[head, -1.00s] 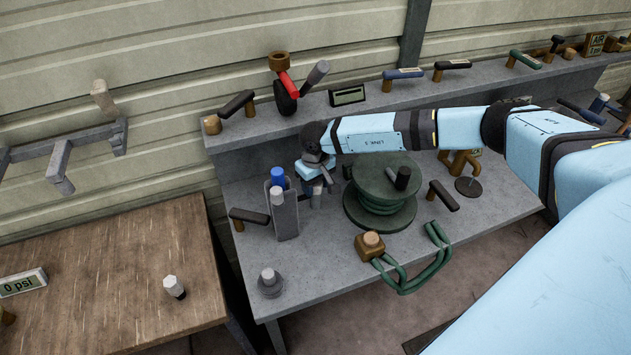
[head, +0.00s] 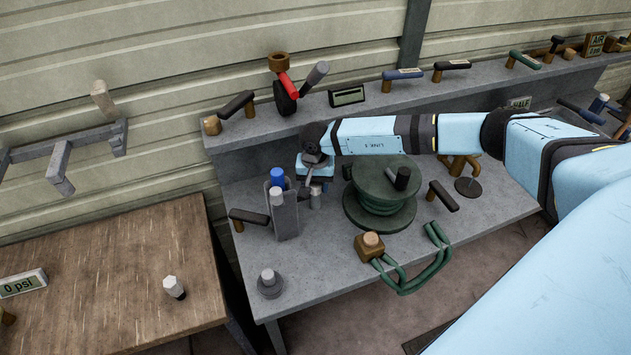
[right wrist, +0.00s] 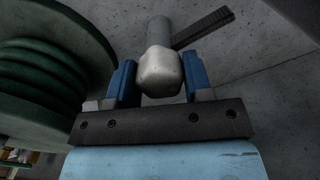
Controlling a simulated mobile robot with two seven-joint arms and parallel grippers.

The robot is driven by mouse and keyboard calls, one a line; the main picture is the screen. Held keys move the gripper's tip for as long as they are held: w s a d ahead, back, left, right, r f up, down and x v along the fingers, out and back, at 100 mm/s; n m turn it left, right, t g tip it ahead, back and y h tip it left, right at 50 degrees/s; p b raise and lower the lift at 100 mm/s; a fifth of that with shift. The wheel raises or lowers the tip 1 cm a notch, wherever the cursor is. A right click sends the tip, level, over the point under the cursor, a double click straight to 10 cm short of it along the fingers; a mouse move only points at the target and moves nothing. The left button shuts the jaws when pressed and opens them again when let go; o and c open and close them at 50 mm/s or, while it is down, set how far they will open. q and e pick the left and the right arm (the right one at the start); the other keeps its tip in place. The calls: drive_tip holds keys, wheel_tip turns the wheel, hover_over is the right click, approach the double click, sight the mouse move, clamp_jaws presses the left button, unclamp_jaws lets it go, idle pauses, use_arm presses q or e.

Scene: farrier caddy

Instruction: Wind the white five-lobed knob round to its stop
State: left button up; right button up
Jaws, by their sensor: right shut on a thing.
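The pale, rounded, lobed knob (right wrist: 160,74) shows in the right wrist view on a grey post (right wrist: 160,32). My right gripper (head: 315,187) is on the grey bench in the head view, between the grey holder and the green reel. In the right wrist view its blue fingers (right wrist: 160,82) stand on either side of the knob and are shut on it. In the head view the gripper mostly hides the knob, and only a grey post shows under it. The knob's lobes cannot be counted. My left gripper is not in view.
The green reel (head: 367,209) stands close to the right of my gripper. A grey holder (head: 284,222) with a blue-capped item stands close on its left. A dark ridged bar (right wrist: 205,28) lies behind the post. Several handles line the back shelf (head: 300,124).

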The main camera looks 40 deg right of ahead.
idle(0.6)
drive_tip(key=o, duration=0.9)
drive_tip(key=shift+s, duration=0.1)
drive_tip(key=shift+f, duration=0.1)
drive_tip(key=n+b, duration=0.4)
drive_tip(key=shift+f+n, duration=0.2)
drive_tip(key=shift+n, duration=0.1)
drive_tip(key=shift+r+n, duration=0.2)
drive_tip(key=shift+n, duration=0.4)
drive_tip(key=shift+r, duration=0.1)
